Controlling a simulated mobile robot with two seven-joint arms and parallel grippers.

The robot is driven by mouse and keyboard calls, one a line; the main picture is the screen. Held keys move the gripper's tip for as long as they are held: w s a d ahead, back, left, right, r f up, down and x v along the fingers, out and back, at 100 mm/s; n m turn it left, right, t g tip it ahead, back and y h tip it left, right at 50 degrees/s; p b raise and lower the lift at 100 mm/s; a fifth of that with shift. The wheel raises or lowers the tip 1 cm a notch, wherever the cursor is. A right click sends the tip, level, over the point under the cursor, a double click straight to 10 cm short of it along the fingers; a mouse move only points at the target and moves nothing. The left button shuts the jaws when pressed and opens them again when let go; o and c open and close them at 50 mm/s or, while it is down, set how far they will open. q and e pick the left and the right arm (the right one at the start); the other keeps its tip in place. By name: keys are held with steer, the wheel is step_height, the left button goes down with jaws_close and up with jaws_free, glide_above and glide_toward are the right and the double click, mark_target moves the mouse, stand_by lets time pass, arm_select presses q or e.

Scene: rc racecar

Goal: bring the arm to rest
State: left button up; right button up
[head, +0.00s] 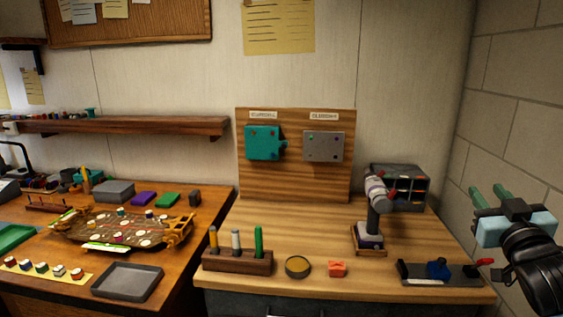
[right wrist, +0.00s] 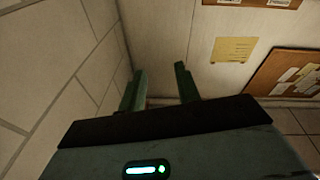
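My right gripper (head: 488,196) is raised at the right side of the head view, in front of the grey block wall and above the right end of the workbench. Its two green fingers are apart with nothing between them; they also show in the right wrist view (right wrist: 160,85), pointing at bare wall. My left gripper is not in the head view.
The wooden workbench (head: 320,225) holds a pen block (head: 238,261), a round dish (head: 297,267), a small orange part (head: 337,269), a stand tool (head: 372,222) and a dark tray (head: 415,274). The block wall (head: 515,100) is close at right. The car chassis (head: 120,228) lies on the left table.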

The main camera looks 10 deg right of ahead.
steer(key=a+f+n+g+y, duration=0.2)
steer(key=f, duration=0.7)
steer(key=a+f+n+g+y, duration=0.1)
steer(key=a+f+n, duration=0.1)
steer(key=f, duration=0.8)
steer(key=s+a+f+n+g+y, duration=0.15)
steer(key=s+f, duration=0.25)
steer(key=f, duration=0.6)
steer(key=s+a+f+n+g+y, duration=0.1)
steer(key=s+a+f+g, duration=0.15)
steer(key=s+f, duration=0.45)
steer(key=s+a+f+n+g+y, duration=0.1)
steer(key=s+a+f+g, duration=0.15)
steer(key=s+f, duration=0.5)
steer(key=s+a+f+n+g+y, duration=0.1)
steer(key=s+a+f, duration=0.2)
steer(key=s+f, duration=0.5)
steer(key=a+f+m, duration=0.1)
steer(key=a+m, duration=0.4)
steer(key=a, duration=0.6)
steer(key=shift+w+a+t, duration=0.25)
steer(key=shift+w+t, duration=0.1)
steer(key=shift+w, duration=0.05)
